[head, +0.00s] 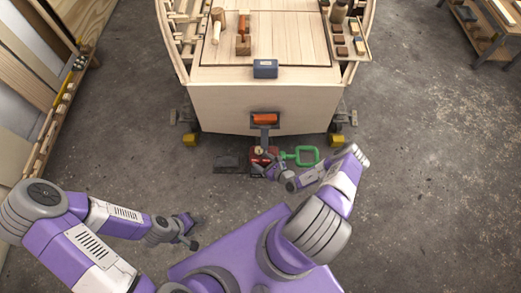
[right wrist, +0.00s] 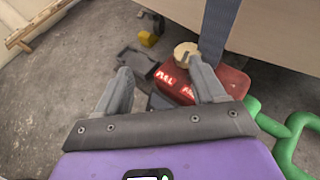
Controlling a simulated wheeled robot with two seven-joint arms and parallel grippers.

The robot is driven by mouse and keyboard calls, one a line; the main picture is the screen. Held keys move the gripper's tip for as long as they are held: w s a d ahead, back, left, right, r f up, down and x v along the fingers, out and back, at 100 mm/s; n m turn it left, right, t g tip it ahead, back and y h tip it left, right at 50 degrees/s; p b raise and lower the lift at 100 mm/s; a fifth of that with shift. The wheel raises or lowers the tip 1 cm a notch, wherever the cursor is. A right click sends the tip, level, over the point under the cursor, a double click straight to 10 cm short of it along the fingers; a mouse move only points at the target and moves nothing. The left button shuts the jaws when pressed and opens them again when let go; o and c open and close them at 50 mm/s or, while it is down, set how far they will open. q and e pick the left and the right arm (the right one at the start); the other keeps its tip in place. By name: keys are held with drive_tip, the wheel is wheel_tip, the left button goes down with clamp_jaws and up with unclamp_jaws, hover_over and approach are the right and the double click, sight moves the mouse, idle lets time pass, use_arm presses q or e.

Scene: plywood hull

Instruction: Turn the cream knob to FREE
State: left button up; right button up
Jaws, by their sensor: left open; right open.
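The cream knob (right wrist: 186,52) sits on a red box (right wrist: 226,84) at the foot of the hull, with a dark mark on its face. White lettering on the box reads FULL, and a second word is partly hidden by a finger. My right gripper (right wrist: 160,70) is open. Its right fingertip is close to the knob, which lies beyond and toward that finger, not centred between the two; contact cannot be told. In the head view the red box (head: 261,155) is small and my right gripper (head: 266,168) covers part of it. My left gripper (head: 187,236) is open and empty, low over the floor.
A green handle (head: 300,156) sticks out right of the box. A grey strap (right wrist: 219,35) rises behind it to an orange grip (head: 264,118) on the hull (head: 225,105). A dark flat plate (head: 229,164) lies left of the box.

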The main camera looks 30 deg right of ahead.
sight(259, 150)
drive_tip(key=shift+m+t+h, duration=0.3)
drive_tip(key=shift+m+h, duration=0.4)
drive_tip(key=shift+h, duration=0.2)
drive_tip(key=w+f+b, duration=0.1)
drive_tip(key=w+d+f+b, duration=0.1)
drive_tip(key=w, duration=0.1)
drive_tip(key=w+d+f, duration=0.1)
drive_tip(key=w, duration=0.1)
drive_tip(key=shift+w+d+f+b, duration=0.2)
drive_tip(key=shift+d+b, duration=0.05)
drive_tip(key=shift+b, duration=0.15)
drive_tip(key=shift+w+f, duration=0.1)
drive_tip(key=shift+w, duration=0.5)
